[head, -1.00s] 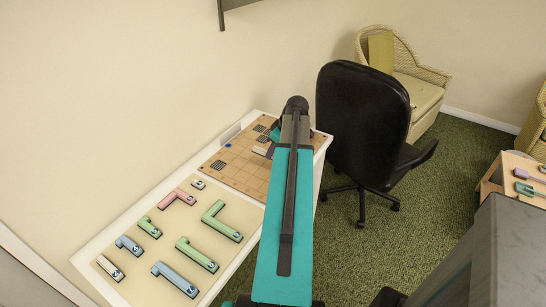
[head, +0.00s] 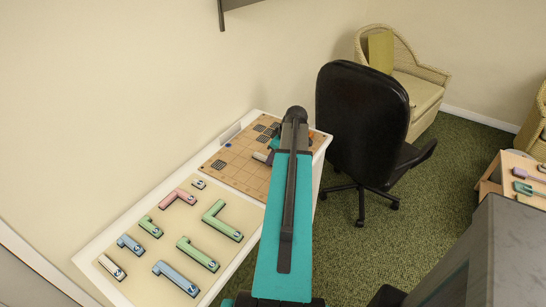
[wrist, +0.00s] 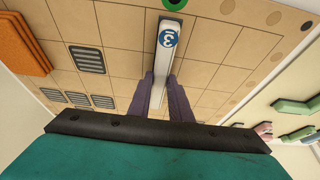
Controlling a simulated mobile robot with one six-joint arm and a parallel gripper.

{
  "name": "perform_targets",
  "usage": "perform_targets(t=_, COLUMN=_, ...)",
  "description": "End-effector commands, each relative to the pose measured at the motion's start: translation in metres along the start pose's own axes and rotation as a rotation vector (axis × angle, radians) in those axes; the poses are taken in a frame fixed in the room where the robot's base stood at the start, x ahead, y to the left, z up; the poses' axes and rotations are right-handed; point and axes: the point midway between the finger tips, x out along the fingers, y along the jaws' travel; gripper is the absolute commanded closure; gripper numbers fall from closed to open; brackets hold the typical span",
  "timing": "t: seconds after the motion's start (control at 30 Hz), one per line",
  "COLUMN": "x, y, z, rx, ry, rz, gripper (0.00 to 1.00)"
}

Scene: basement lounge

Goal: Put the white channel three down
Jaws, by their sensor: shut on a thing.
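My gripper (wrist: 165,90) is shut on the white channel three (wrist: 165,60), a straight white bar with a blue round "3" label at its far end. Its purple-grey fingers sit on both sides of the bar. The channel is over the tan gridded board (wrist: 120,25); I cannot tell whether it touches the board. In the head view the board (head: 232,172) lies at the far end of the white table, and my arm hides part of it and most of my gripper.
Dark slotted grilles (wrist: 87,59) and an orange block (wrist: 22,42) are on or beside the board. Several pink, green, blue and white channels (head: 197,254) lie on the beige near part of the table. A black chair (head: 362,125) stands close at the right.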

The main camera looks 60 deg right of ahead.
Motion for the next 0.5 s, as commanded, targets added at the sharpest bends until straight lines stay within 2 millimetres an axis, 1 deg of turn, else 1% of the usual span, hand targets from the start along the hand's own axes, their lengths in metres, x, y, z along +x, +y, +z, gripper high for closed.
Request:
perform_targets(t=0.3, x=0.0030, y=0.0001, z=0.0013, rx=0.000, ry=0.000, rz=0.000, gripper=1.00)
perform_targets(t=0.33, x=0.0025, y=0.0001, z=0.0011, rx=0.000, ry=0.000, rz=0.000, gripper=0.79)
perform_targets(t=0.4, x=0.0021, y=0.0001, z=0.0010, rx=0.000, ry=0.000, rz=0.000, gripper=0.67)
perform_targets(t=0.43, x=0.0021, y=0.0001, z=0.0010, rx=0.000, ry=0.000, rz=0.000, gripper=0.63)
perform_targets(t=0.5, x=0.0021, y=0.0001, z=0.0010, rx=0.000, ry=0.000, rz=0.000, gripper=0.63)
